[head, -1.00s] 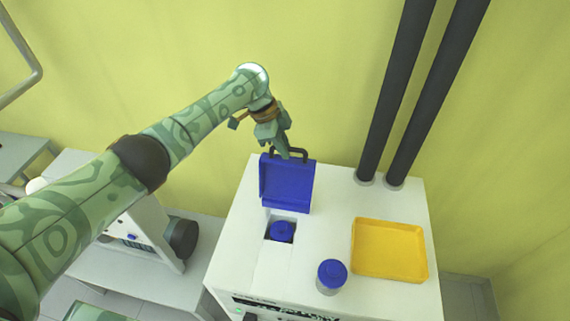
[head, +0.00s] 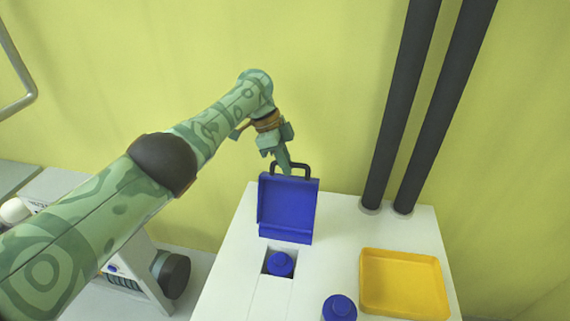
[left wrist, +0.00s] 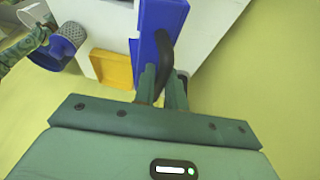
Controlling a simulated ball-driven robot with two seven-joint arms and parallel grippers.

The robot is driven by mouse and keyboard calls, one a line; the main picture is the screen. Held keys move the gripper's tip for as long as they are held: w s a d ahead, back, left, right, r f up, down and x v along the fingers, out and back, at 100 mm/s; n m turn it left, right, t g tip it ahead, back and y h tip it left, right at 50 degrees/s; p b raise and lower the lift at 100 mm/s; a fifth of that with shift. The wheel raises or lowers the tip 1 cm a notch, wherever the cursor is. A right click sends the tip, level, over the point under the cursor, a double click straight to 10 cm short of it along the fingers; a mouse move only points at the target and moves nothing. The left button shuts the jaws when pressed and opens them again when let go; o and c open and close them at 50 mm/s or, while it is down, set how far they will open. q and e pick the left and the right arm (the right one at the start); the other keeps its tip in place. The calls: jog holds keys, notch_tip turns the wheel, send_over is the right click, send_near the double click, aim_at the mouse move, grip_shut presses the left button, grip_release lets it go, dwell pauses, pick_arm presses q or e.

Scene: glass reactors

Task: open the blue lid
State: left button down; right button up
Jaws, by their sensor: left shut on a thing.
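The blue lid (head: 287,208) stands raised, close to upright, behind the square opening in the white machine top. Its dark handle (head: 291,169) is at its upper edge. My left gripper (head: 284,168) is at the handle and shut on it. In the left wrist view the fingers (left wrist: 162,88) close around the dark handle (left wrist: 164,52), beside the blue lid (left wrist: 158,20). A blue-capped vessel (head: 280,264) sits in the uncovered opening. My right gripper is not seen in the head view.
A yellow tray (head: 404,309) lies on the white top (head: 330,225) at the right. A blue-capped jar (head: 339,308) stands left of it. Two dark pipes (head: 418,110) rise behind. A grey drum-like part (head: 172,274) is at the lower left.

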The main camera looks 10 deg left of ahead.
pick_arm(q)
jog(key=shift+a+f, duration=0.2)
jog(key=shift+f, duration=0.15)
jog(key=c, duration=1.6)
grip_release()
jog(key=shift+o, duration=0.7)
jog(key=shift+w+f, duration=0.15)
jog(key=shift+w, duration=0.15)
jog(key=p+v, duration=0.2)
jog(key=v, duration=1)
jog(key=shift+r+p, duration=0.3)
jog(key=shift+p, duration=0.05)
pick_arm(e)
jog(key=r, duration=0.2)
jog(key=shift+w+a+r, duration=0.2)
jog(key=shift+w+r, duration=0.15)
